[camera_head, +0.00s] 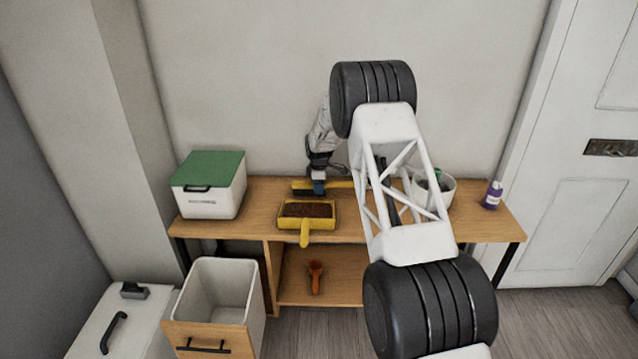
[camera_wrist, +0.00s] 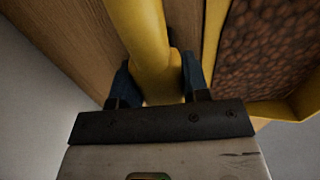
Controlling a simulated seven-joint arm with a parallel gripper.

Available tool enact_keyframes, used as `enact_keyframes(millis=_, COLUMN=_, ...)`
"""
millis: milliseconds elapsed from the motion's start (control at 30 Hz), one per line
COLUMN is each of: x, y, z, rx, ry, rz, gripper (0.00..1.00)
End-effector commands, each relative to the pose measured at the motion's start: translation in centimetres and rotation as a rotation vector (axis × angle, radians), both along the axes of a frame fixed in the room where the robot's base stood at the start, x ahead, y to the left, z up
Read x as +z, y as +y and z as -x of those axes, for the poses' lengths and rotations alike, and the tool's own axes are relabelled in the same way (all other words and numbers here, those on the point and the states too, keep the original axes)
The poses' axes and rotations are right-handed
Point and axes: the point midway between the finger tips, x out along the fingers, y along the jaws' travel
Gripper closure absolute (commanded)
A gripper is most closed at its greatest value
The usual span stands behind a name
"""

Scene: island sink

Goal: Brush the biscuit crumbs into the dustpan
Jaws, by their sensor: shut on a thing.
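A yellow dustpan (camera_head: 284,222) sits on the wooden table, its handle toward the front. A brown, grainy layer (camera_head: 307,209) covers its inside; I cannot tell whether this is the biscuit crumbs. A yellow brush (camera_head: 341,184) is just behind the dustpan. My gripper (camera_head: 319,188) is shut on the brush. In the wrist view, its blue fingers (camera_wrist: 156,76) stand on both sides of the yellow handle (camera_wrist: 138,30), with the dustpan's wall (camera_wrist: 214,38) to the right. My arm hides part of the table right of the dustpan. No loose crumbs show on the bare wood.
A white box with a green lid (camera_head: 208,185) stands at the table's left end. A white pot (camera_head: 445,188) and a purple bottle (camera_head: 492,195) stand at the right. An open drawer bin (camera_head: 215,300) is front left. An orange scoop (camera_head: 315,275) is on the lower shelf.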

Motion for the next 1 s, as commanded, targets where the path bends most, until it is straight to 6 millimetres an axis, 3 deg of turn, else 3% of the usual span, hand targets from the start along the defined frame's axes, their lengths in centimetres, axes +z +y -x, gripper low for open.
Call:
enact_keyframes(millis=300, x=0.3, y=0.0, z=2.4, rx=0.000, ry=0.002, rz=0.000, gripper=0.96)
enact_keyframes(millis=400, x=2.4, y=0.0, z=2.3, rx=0.000, ry=-0.001, rz=0.000, gripper=0.96)
enact_keyframes(millis=1000, x=7.6, y=0.0, z=2.2, rx=0.000, ry=-0.001, rz=0.000, gripper=0.96)
